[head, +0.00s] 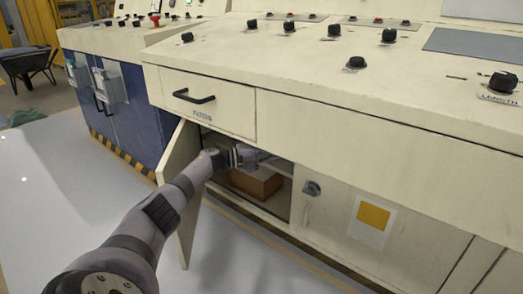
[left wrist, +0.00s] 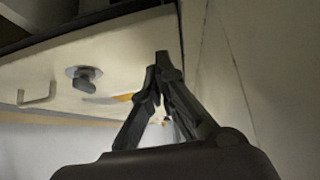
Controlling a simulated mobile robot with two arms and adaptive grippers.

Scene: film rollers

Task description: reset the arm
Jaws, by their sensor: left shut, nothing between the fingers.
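My left arm comes in from the lower left in the head view and reaches to the open cabinet compartment. My left gripper (head: 262,158) is at the upper part of the opening, above a brown box (head: 257,185). The left wrist view shows its two dark fingers (left wrist: 162,62) converging at the tips, shut and empty. The cabinet door (head: 178,165) stands open to the left, partly behind my arm. My right gripper is in neither view.
A drawer (head: 208,103) with a black handle is shut above the compartment. A closed door (head: 335,215) with a round latch (head: 312,188) and yellow label is to the right. A blue cabinet (head: 125,105) stands left. The pale floor at front left is clear.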

